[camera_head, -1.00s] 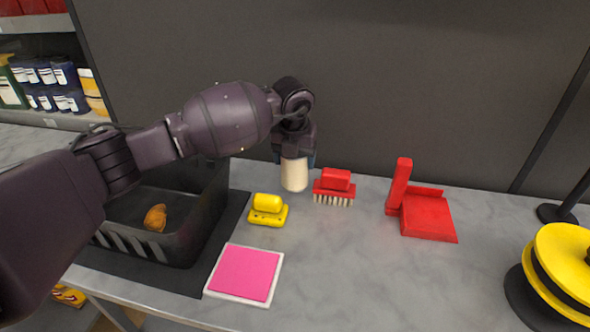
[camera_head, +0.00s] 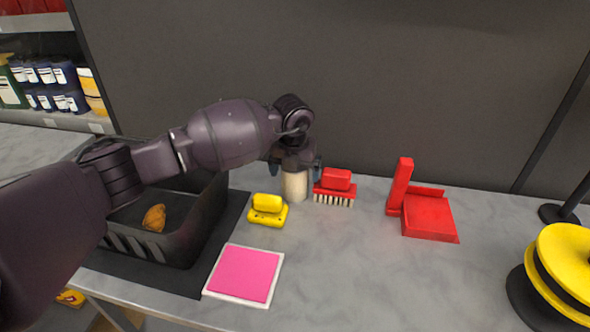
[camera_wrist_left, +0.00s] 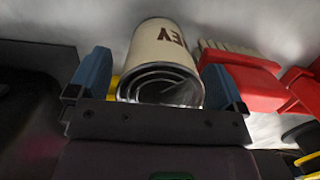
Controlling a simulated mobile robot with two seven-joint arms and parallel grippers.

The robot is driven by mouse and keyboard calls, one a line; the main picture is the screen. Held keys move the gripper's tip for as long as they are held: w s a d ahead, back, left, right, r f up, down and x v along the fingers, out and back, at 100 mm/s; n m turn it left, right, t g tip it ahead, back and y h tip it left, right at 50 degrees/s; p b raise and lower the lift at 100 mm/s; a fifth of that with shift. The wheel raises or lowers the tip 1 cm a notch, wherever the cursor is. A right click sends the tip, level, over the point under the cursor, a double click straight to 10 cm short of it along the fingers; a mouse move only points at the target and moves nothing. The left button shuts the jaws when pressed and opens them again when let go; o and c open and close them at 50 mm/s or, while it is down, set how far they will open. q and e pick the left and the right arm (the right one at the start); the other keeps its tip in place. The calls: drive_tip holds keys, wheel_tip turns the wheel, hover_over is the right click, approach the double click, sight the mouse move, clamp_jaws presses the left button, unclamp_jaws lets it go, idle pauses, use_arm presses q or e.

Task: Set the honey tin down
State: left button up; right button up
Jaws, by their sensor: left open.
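In the left wrist view the tin (camera_wrist_left: 163,58) shows brown letters "EY" and a ringed metal end facing the gripper. My left gripper (camera_head: 295,172) is above the tin with its fingers spread. In the wrist view the blue fingertips of my left gripper (camera_wrist_left: 158,84) stand on either side of the tin, with gaps between them and it. My right gripper is not in view.
A pink pad (camera_head: 244,274) lies in front. A black basket (camera_head: 207,222) is at left, a red dustpan (camera_head: 430,216) at right. The counter's middle front is clear.

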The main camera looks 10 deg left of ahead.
use_arm(q)
drive_tip(key=r, duration=0.3)
drive_tip(key=s+r, duration=0.1)
drive_tip(key=r, duration=0.3)
drive_tip(key=r+p, duration=0.1)
drive_tip(key=r, duration=0.3)
drive_tip(key=shift+s, duration=0.3)
drive_tip(key=shift+s+r, duration=0.1)
drive_tip(key=shift+r, duration=0.5)
